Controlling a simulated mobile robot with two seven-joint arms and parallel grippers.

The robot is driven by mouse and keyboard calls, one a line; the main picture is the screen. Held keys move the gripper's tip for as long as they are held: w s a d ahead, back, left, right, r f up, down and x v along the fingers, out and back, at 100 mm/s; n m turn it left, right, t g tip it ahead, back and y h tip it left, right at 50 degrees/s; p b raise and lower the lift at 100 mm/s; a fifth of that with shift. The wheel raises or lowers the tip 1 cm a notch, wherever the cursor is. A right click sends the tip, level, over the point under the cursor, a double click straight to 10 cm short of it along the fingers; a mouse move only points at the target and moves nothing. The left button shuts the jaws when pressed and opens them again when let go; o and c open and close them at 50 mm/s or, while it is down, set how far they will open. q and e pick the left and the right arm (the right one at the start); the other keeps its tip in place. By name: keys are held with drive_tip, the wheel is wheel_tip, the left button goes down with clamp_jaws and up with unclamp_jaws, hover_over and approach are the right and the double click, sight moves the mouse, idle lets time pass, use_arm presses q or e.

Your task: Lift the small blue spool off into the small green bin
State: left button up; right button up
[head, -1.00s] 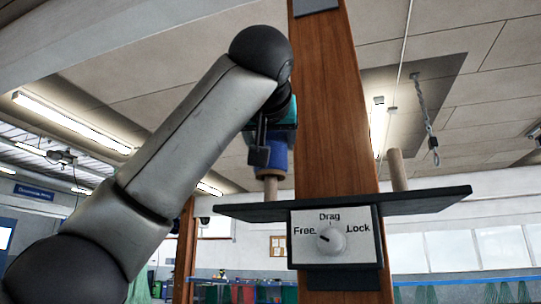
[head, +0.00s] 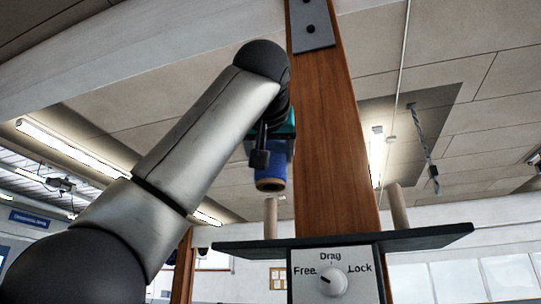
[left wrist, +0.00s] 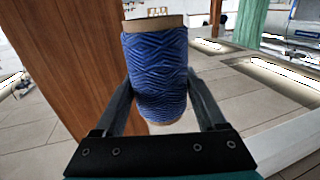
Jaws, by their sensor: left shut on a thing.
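The small blue spool (head: 270,176) is wound with blue thread and has a tan end. My left gripper (head: 264,152) is shut on it and holds it above the left peg (head: 270,218), with a gap between the spool's lower end and the peg top. In the left wrist view the spool (left wrist: 157,75) sits between the two fingers of my left gripper (left wrist: 160,100). The small green bin is not in view in either picture. My right gripper is not in view.
A wooden post (head: 335,140) stands just right of the spool. A dark shelf (head: 430,238) crosses it, with an empty right peg (head: 397,207) and a Free/Drag/Lock dial (head: 333,281) below. A chain (head: 424,145) hangs at the right.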

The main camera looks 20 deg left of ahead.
sight(270, 146)
use_arm(q)
drive_tip(key=shift+s, duration=0.1)
idle(0.7)
drive_tip(key=shift+b+v, duration=1)
drive_tip(key=shift+v, duration=1.25)
drive_tip(key=b+v, duration=0.2)
drive_tip(key=v, duration=0.5)
drive_tip(key=shift+s, duration=0.2)
drive_tip(key=shift+d, duration=0.15)
